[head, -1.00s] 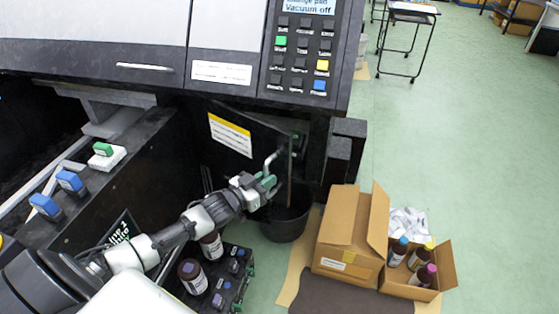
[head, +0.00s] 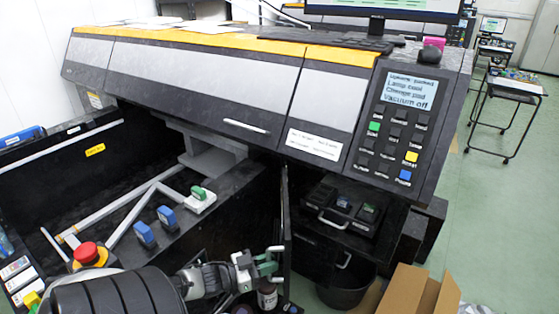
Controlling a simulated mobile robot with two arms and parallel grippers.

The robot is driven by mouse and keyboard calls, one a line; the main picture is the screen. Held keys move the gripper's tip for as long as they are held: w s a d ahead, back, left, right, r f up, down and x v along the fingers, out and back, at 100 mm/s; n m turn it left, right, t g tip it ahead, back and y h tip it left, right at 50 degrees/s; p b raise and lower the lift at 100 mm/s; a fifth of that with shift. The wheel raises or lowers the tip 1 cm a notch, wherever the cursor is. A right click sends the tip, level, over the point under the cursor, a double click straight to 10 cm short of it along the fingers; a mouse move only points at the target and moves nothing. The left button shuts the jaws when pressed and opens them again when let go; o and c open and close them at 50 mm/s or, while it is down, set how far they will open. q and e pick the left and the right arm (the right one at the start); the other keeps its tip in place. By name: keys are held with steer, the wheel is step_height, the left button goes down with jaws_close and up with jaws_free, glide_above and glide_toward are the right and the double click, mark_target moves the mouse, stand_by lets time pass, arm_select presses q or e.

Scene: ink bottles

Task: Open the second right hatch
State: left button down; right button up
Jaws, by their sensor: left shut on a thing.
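The second right hatch (head: 286,230) is a dark panel on the front of the printer, below the control panel. It stands swung open and shows almost edge-on in the head view. My left gripper (head: 271,260), with green fingers, is at the left side of this panel and is shut on its handle; the fingers hide most of the handle. To the right of the panel, the opened space shows dark units with a light handle (head: 333,219) and small blue and green parts on top. My right gripper is not in view.
A black bin (head: 346,290) stands on the floor under the opening, with a cardboard box (head: 410,292) to its right. A red button (head: 87,253) is at lower left.

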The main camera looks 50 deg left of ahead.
arm_select(q)
steer(key=shift+s+a, duration=0.1)
steer(key=shift+a, duration=0.1)
steer(key=c, duration=1.1)
jaws_free()
steer(key=shift+c, duration=0.2)
steer(key=shift+r, duration=0.1)
